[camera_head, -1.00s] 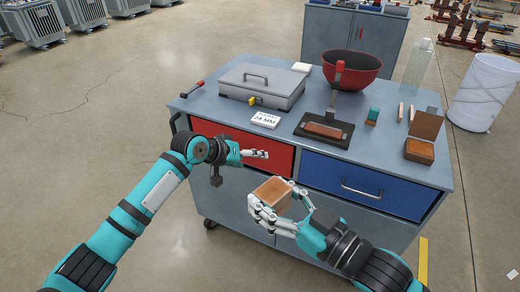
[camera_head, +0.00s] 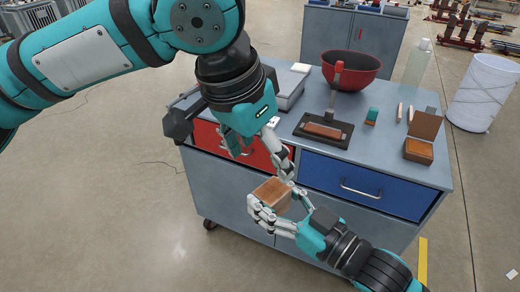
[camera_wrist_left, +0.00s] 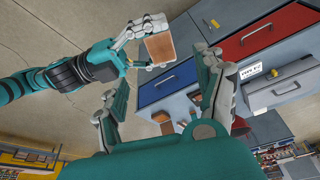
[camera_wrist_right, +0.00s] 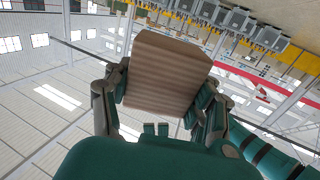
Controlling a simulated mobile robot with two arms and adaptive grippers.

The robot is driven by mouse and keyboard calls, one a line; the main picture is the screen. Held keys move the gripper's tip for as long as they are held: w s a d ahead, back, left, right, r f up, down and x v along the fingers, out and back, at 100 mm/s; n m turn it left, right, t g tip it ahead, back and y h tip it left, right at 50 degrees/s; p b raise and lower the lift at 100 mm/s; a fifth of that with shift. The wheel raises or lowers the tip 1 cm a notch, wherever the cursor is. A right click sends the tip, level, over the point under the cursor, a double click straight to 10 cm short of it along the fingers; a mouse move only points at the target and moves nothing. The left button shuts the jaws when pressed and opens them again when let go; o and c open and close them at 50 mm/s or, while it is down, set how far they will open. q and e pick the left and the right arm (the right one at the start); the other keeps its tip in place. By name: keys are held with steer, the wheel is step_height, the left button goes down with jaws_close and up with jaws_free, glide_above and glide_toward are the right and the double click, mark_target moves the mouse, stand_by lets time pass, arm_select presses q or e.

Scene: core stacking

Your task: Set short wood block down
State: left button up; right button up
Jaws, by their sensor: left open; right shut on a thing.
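The short wood block (camera_head: 272,191) is a small brown block held in front of the bench, out over the floor. My right gripper (camera_head: 276,206) is shut on it from below. In the right wrist view the block (camera_wrist_right: 165,75) fills the space between the fingers and shows its striped grain. In the left wrist view the block (camera_wrist_left: 161,47) sits at the right hand's fingers. My left gripper (camera_head: 277,150) is open and empty, pointing down just above and behind the block. Its open fingers also show in the left wrist view (camera_wrist_left: 165,95).
A grey bench (camera_head: 390,170) has a red drawer (camera_head: 207,137) and a blue drawer (camera_head: 365,185). On top are a red bowl (camera_head: 350,68), a black press (camera_head: 323,131), a brown box (camera_head: 419,150) and a glass bottle (camera_head: 417,65).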

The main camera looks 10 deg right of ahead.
mark_target(273, 190)
arm_select(q)
steer(key=x, duration=1.2)
steer(key=shift+s+r, duration=0.1)
steer(key=c, duration=1.2)
steer(key=shift+c, duration=0.5)
arm_select(e)
steer(key=o, duration=1.3)
